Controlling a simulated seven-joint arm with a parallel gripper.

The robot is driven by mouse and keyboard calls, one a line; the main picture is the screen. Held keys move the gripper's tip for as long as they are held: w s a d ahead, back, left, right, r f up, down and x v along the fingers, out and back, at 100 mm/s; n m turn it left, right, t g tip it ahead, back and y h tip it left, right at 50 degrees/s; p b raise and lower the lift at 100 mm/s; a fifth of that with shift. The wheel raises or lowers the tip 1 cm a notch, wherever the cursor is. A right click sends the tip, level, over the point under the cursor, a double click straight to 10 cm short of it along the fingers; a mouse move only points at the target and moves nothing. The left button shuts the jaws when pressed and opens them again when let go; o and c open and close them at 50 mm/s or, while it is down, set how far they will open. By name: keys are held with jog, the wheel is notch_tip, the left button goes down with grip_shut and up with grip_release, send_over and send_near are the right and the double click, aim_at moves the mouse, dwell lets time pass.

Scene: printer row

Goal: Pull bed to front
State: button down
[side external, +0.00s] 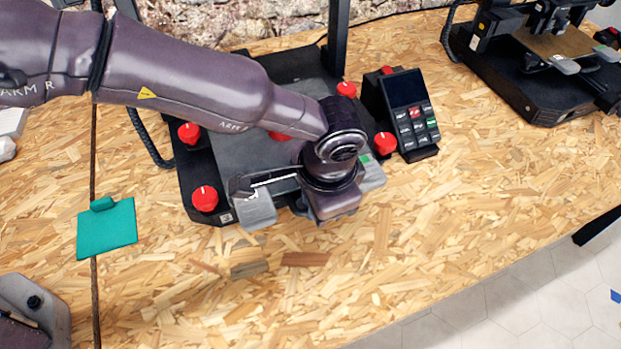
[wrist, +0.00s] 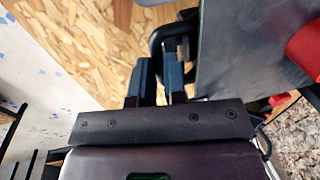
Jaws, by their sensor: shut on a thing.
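The printer bed (side external: 235,135) is a dark grey plate on a black printer frame in the side view, with light grey tabs at its front corners. My arm crosses above it and hides part of it. My gripper (side external: 318,212) is at the bed's front edge; its fingertips are mostly hidden there. In the wrist view, my gripper (wrist: 159,68) has its two fingers close together at a black looped handle (wrist: 158,36) beside the grey bed (wrist: 235,60). It is shut on that handle, though the exact contact is partly hidden.
Red knobs (side external: 204,198) stand around the bed. A control box (side external: 408,110) with a screen stands right of it. Another printer (side external: 540,75) is at the back right. A teal plate (side external: 107,228) lies at left. The chipboard table (side external: 290,290) is clear in front.

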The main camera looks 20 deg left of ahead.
jog(key=shift+s+d, duration=0.25)
jog(key=shift+d, duration=0.05)
jog(key=c, duration=1.2)
grip_release()
jog(key=shift+o, duration=0.2)
jog(key=shift+a, duration=0.1)
jog(key=shift+w, duration=0.1)
notch_tip(320, 180, up, 13)
jog(key=s+d, duration=0.1)
jog(key=shift+s+d, duration=0.3)
jog(key=shift+s, duration=0.05)
notch_tip(320, 180, up, 6)
jog(key=s+d, duration=0.2)
